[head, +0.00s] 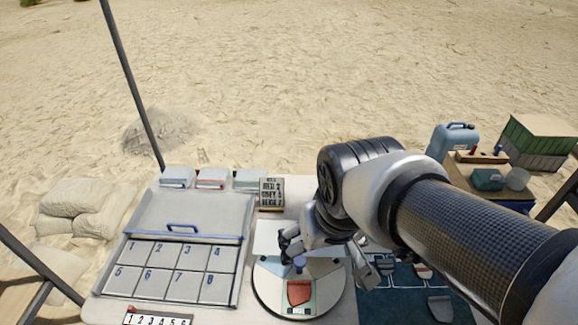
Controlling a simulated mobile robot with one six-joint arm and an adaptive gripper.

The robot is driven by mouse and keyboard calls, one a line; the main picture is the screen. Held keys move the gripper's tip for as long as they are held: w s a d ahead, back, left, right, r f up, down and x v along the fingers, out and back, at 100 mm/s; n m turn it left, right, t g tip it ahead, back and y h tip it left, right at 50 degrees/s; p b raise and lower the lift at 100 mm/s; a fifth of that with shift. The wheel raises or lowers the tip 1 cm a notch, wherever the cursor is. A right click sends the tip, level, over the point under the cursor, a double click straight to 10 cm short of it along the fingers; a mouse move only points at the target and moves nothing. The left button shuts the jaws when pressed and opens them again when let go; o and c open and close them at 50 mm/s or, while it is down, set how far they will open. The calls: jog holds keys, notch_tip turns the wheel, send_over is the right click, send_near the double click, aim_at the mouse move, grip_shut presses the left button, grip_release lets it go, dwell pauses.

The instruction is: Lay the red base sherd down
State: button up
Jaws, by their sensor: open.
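My gripper (325,258) is above the back right part of this board, behind and to the right of the sherd. Its fingers are spread apart and hold nothing that I can see. The sherd looks clear of the fingers. My arm comes in from the right and hides part of the table behind the gripper.
A grey tray (247,235) with numbered cells and a blue handle is on the left. A small sign (271,193) stands behind the board. A dark blue mat (402,306) with several sherds lies to the right, partly under my arm. A numbered scale (158,319) lies in front.

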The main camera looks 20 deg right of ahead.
jog(key=s+r+t, duration=0.1)
jog(key=s+r, duration=0.1)
jog(key=s, duration=0.4)
jog(key=shift+s+a+r+n, duration=0.15)
jog(key=shift+s+r+n, duration=0.05)
jog(key=shift+r+n, duration=0.2)
dwell(0.8)
